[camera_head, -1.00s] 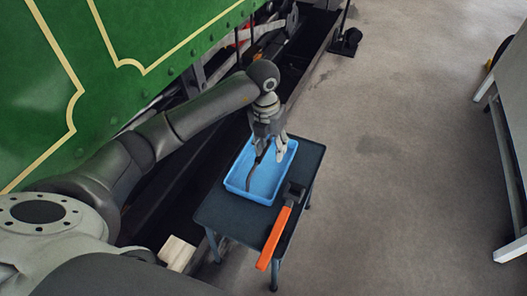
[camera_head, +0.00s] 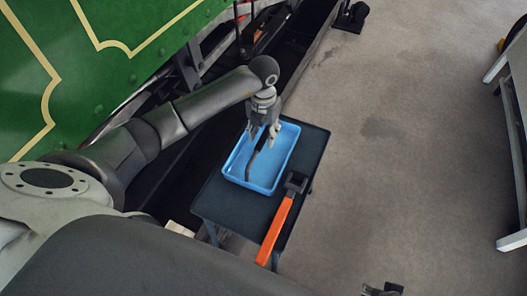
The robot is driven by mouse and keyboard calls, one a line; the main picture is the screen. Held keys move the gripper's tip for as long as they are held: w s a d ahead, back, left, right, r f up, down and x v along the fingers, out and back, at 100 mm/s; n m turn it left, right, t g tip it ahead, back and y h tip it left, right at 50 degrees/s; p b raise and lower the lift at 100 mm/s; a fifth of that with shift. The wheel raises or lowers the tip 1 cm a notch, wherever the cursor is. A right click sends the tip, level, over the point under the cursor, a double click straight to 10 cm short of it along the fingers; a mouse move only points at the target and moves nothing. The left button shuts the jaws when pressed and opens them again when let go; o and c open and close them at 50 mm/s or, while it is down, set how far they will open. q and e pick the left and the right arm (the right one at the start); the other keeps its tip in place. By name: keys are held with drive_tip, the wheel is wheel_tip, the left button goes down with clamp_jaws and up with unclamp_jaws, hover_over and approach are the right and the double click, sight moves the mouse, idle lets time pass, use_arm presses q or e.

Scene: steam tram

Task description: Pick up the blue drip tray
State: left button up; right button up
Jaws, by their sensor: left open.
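The blue drip tray (camera_head: 284,160) lies on a small dark table (camera_head: 222,203) beside the green tram. A dark curved thing (camera_head: 251,163) shows inside the tray, just below my fingers. My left gripper (camera_head: 263,142) points down over the left-middle part of the tray, its fingers apart. I cannot tell whether its fingertips touch the tray or the dark thing. Part of what looks like my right gripper (camera_head: 382,291) shows at the bottom edge, and its fingers are too cut off to read.
A hammer with an orange handle (camera_head: 274,233) lies on the table close to the tray's near side, its handle overhanging the front edge. The tram's green side (camera_head: 110,75) stands at the left. A bench or table (camera_head: 515,140) stands at the far right. Open floor lies between.

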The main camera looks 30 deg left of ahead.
use_arm(q)
drive_tip(key=shift+f, duration=1.2)
clamp_jaws()
use_arm(e)
drive_tip(key=shift+r, duration=0.85)
use_arm(q)
drive_tip(key=shift+r, duration=0.1)
